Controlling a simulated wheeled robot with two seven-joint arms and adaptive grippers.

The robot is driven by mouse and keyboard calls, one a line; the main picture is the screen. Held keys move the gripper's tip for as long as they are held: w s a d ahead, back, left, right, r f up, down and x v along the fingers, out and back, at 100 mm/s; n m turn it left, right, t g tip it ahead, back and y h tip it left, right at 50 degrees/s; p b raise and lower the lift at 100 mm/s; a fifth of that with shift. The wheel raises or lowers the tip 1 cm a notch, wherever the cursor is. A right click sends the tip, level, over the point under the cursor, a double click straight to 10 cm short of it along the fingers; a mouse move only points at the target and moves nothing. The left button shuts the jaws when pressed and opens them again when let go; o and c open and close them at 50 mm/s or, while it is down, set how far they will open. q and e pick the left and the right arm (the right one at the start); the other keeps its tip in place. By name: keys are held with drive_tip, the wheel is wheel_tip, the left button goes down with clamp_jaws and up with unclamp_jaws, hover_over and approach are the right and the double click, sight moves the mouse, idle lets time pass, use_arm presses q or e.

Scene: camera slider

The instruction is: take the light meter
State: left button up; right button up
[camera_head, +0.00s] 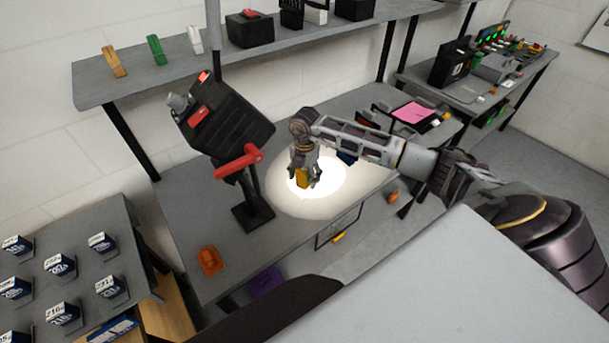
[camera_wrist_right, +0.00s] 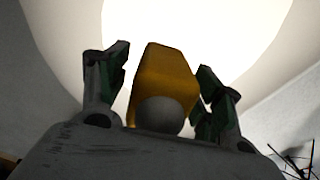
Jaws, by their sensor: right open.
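The light meter (camera_head: 302,179) is a yellow block that stands in the bright light spot on the table. In the right wrist view the light meter (camera_wrist_right: 167,78) shows a pale round dome at its near end. My right gripper (camera_head: 305,174) is over it, with its fingers pointing down around it. In the right wrist view my right gripper (camera_wrist_right: 160,85) is open, one finger on each side of the meter. My left gripper is not in view.
A black lamp (camera_head: 228,125) with a red lever stands left of my right gripper. An orange tray (camera_head: 209,261) lies at the table's front left. A shelf (camera_head: 160,82) runs above the back. Several blue-white boxes stand on a side table (camera_head: 85,225).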

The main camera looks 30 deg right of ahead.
drive_tip(key=c, duration=1.3)
drive_tip(key=shift+o, duration=0.2)
drive_tip(key=shift+r, duration=0.1)
drive_tip(key=shift+r+b, duration=0.75)
drive_tip(key=shift+r, duration=4.2)
